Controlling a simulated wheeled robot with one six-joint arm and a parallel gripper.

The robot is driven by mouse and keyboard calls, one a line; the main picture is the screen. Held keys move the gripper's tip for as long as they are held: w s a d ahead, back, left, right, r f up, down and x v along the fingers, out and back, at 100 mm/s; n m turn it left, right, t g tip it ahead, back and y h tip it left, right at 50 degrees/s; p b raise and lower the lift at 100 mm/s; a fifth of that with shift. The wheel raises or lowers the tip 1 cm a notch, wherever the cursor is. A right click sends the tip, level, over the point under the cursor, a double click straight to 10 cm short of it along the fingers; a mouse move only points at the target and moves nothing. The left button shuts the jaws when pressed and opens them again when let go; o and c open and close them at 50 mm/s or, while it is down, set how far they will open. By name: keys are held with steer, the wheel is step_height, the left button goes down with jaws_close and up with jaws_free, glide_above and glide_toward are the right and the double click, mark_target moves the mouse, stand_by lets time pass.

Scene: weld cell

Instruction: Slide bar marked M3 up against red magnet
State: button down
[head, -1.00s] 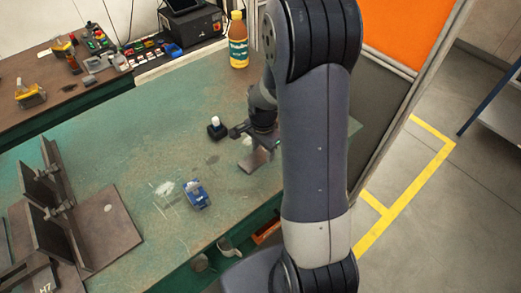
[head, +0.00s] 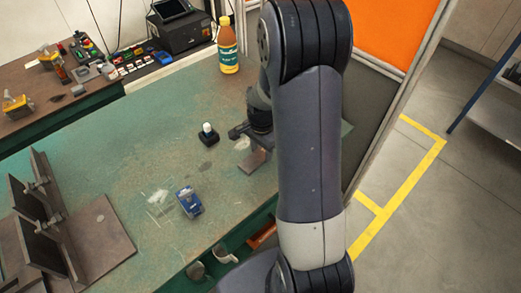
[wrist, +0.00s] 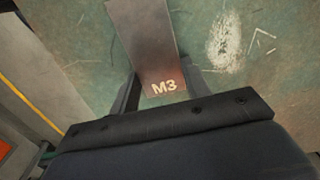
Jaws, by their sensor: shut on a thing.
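The bar marked M3 (wrist: 150,40) is a flat brown-grey metal plate. It lies between the two dark fingers of my gripper (wrist: 163,80) in the wrist view, with its M3 end nearest the palm. My gripper is shut on it. In the head view the bar (head: 254,160) shows as a short brown strip at the bench's right side, low over or on the green top; I cannot tell which. My gripper there is mostly hidden behind my arm. I see no red magnet in either view; my arm covers part of the bench.
A black block with a white knob (head: 208,136) stands just left of my gripper. A blue box (head: 189,201) lies nearer the front edge. A steel fixture (head: 100,235) fills the bench's left. A bottle (head: 228,48) stands at the back. The bench middle (head: 130,140) is mostly clear.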

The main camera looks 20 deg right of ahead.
steer(key=shift+d, duration=0.15)
steer(key=shift+w+d, duration=0.2)
steer(key=shift+d, duration=0.35)
steer(key=shift+w+d, duration=0.15)
steer(key=shift+d, duration=0.35)
steer(key=shift+d, duration=0.1)
steer(key=shift+w+d, duration=0.2)
steer(key=shift+d, duration=0.4)
steer(key=shift+w+d, duration=0.15)
steer(key=shift+d, duration=0.45)
steer(key=shift+s+a, duration=0.15)
steer(key=c, duration=0.9)
jaws_free()
steer(key=shift+a, duration=0.1)
steer(key=shift+o, duration=1.3)
